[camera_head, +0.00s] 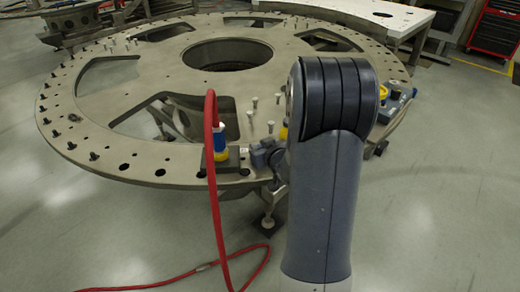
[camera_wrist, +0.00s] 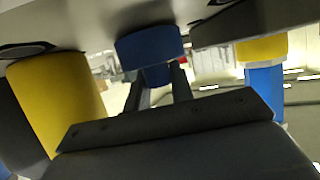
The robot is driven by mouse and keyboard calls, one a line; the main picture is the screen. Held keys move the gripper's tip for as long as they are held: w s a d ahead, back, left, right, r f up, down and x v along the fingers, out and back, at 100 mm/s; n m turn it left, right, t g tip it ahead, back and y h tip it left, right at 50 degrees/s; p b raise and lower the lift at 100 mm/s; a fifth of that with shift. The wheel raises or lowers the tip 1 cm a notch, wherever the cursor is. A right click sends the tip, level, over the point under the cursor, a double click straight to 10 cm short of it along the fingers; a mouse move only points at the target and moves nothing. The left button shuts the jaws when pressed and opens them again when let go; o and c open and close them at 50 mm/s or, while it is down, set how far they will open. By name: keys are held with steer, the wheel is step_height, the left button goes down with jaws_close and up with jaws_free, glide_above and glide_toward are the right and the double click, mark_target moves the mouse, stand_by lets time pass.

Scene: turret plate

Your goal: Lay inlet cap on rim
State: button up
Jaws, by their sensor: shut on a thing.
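A short blue cap (camera_wrist: 150,45), which looks like the inlet cap, is between the two dark fingers of my gripper (camera_wrist: 158,72) in the wrist view. My gripper is shut on it. The cap is right against or very close to the grey plate surface (camera_wrist: 85,22); I cannot tell whether they touch. In the head view, the rim of the big round turret plate (camera_head: 110,165) runs along the near side. My forearm and wrist cover the cap there.
A blue-and-yellow fitting (camera_head: 221,142) with a red hose (camera_head: 213,190) stands on the near rim by a dark block (camera_head: 232,160). The wrist view shows a yellow cylinder (camera_wrist: 58,95) left and a yellow-and-blue one (camera_wrist: 263,80) right of my gripper. Several bolts stand on the plate.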

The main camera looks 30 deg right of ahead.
steer(key=shift+f, duration=0.2)
steer(key=o, duration=0.9)
steer(key=shift+o, duration=0.2)
steer(key=shift+s+r, duration=0.15)
steer(key=shift+r, duration=0.05)
steer(key=p+v, duration=0.1)
steer(key=v, duration=1)
steer(key=shift+s, duration=0.4)
steer(key=shift+r, duration=0.1)
